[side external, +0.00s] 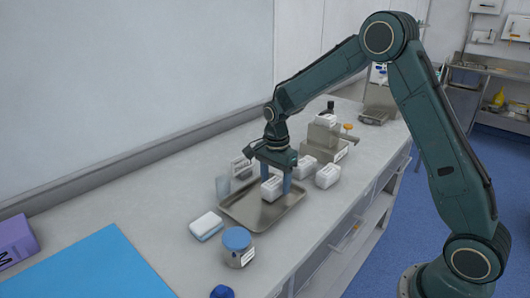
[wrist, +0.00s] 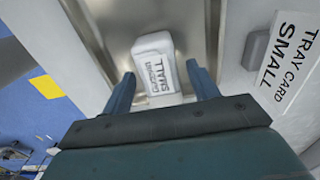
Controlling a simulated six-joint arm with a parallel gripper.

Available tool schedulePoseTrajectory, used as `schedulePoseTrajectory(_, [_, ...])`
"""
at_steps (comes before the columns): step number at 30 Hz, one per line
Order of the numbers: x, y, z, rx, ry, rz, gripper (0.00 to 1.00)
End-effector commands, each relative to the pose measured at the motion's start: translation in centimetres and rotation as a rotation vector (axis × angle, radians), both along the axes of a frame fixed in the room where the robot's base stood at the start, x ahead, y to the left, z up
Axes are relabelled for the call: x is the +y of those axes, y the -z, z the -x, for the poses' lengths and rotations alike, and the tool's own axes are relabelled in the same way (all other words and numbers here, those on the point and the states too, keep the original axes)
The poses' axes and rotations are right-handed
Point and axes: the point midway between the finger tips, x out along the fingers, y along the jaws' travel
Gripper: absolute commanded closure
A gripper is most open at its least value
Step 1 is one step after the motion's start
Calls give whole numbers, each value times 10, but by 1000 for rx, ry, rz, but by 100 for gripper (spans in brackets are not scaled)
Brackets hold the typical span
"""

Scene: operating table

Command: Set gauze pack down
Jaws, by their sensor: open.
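The gauze pack (side external: 271,189) is a small white block with a printed label. It is at the metal tray (side external: 247,212), between my gripper's fingers in the side view. My gripper (side external: 276,184) is open and points down over the tray. In the wrist view its two blue fingers (wrist: 162,86) stand on either side of the pack, with a visible gap on each side. The pack's underside is hidden.
Other white packs (side external: 327,176) lie right of the tray, near a metal box (side external: 323,138). A blue-lidded jar (side external: 238,247) and a blue-white pad (side external: 206,226) are in front. A blue sheet (side external: 95,268) lies at left.

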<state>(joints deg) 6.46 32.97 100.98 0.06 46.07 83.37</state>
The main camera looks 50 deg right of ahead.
Motion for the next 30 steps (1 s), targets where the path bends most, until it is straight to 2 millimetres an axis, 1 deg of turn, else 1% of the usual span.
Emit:
schedulePoseTrajectory(5, [0, -16, -1, -3, 0, 0, 40])
schedulePoseTrajectory(8, [0, -29, -1, -4, 0, 0, 40])
schedulePoseTrajectory(18, [0, -85, -1, -4, 0, 1, 40])
schedulePoseTrajectory(21, [0, -98, 0, -3, 0, 0, 40])
schedulePoseTrajectory(25, [0, -111, 0, -3, 0, 0, 40])
schedulePoseTrajectory(30, [0, -118, 0, -1, 0, 0, 40])
